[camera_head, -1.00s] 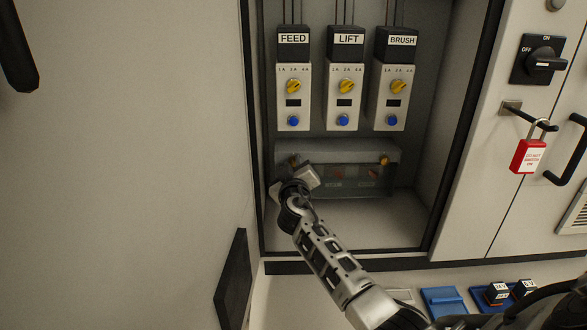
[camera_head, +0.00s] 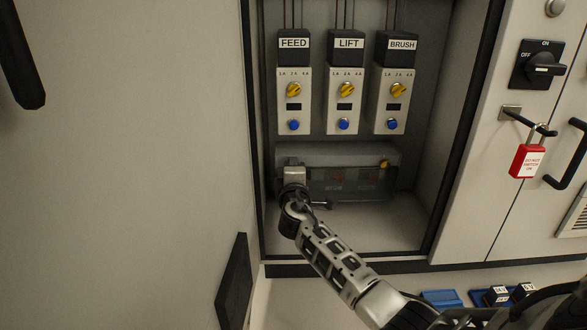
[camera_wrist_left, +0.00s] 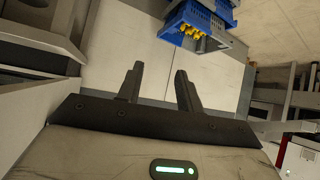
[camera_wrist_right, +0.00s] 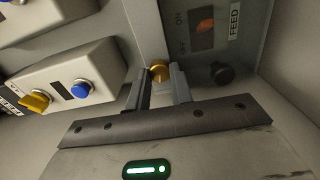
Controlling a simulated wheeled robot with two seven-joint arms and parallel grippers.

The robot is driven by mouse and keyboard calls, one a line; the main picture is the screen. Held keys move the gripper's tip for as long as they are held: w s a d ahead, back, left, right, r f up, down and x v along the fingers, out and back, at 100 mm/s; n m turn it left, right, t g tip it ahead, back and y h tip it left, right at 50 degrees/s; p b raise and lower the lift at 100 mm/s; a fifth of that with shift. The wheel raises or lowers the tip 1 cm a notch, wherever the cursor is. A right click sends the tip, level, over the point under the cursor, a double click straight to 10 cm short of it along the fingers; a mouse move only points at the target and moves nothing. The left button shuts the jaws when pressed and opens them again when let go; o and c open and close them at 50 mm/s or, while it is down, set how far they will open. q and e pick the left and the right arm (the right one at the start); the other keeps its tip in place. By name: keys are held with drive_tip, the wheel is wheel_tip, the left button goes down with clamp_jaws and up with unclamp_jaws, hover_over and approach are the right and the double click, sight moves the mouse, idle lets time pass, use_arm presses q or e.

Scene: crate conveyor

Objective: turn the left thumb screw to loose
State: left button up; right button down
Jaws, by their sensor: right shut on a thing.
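The left thumb screw (camera_wrist_right: 158,70) is a small brass knob at the edge of the clear cover (camera_head: 345,187) low in the cabinet. My right gripper (camera_wrist_right: 160,84) is shut on it, one finger at each side of the knob. In the head view my right gripper (camera_head: 293,172) covers the cover's left end and hides this screw. The right thumb screw (camera_head: 384,163) shows brass at the cover's right end. My left gripper (camera_wrist_left: 158,70) is open and empty, seen only in the left wrist view.
Above the cover hang the FEED (camera_head: 294,100), LIFT (camera_head: 345,100) and BRUSH (camera_head: 396,100) units with yellow dials and blue buttons. The cabinet's side walls are close by. A red padlock (camera_head: 526,161) hangs at right. A blue crate (camera_wrist_left: 200,20) shows in the left wrist view.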

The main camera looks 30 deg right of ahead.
drive_tip(key=n, duration=1)
drive_tip(key=n+p, duration=0.1)
drive_tip(key=n, duration=0.9)
drive_tip(key=shift+d+f+n, duration=0.1)
drive_tip(key=shift+f+n, duration=0.1)
drive_tip(key=shift+n, duration=0.1)
drive_tip(key=shift+s, duration=0.1)
drive_tip(key=c, duration=1.2)
unclamp_jaws()
drive_tip(key=shift+r, duration=0.1)
drive_tip(key=shift+c, duration=0.2)
drive_tip(key=v, duration=1.6)
